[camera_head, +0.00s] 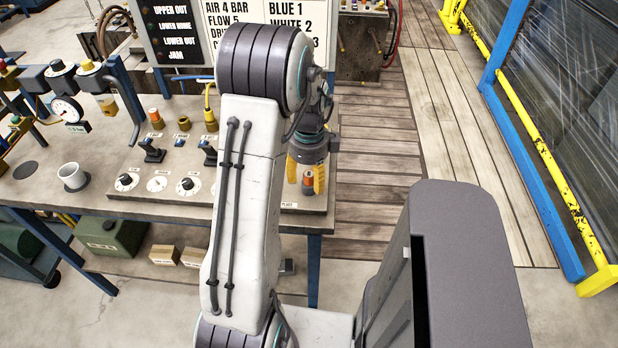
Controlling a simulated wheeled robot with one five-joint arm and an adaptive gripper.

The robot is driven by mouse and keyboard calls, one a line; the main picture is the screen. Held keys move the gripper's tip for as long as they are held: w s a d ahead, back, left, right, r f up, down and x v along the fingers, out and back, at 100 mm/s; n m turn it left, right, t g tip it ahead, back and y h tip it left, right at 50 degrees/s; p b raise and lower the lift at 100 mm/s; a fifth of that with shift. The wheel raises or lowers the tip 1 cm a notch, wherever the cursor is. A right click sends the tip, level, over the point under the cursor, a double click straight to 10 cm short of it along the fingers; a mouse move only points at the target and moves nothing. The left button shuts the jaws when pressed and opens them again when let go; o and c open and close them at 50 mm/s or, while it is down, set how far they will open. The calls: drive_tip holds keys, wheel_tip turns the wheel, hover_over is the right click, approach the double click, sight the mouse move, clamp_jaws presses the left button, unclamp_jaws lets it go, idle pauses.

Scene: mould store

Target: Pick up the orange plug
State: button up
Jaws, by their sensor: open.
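The orange plug (308,180), with a dark lower part, stands at the bench's right end by a small label that seems to read "PLUGS". My gripper (306,180), with yellow fingers pointing down, is open. In this view one finger shows on each side of the plug. I cannot tell how far down the fingers reach around it or whether they touch it. My arm hides the bench just left of the plug.
The bench (130,185) carries knobs, switches, a white cup (72,176) and a gauge (67,109). Another orange-topped piece (155,116) stands on the panel. A sign board (290,28) rises behind my arm. Wooden decking (375,150) lies clear to the right.

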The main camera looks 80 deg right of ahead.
clamp_jaws()
idle(0.6)
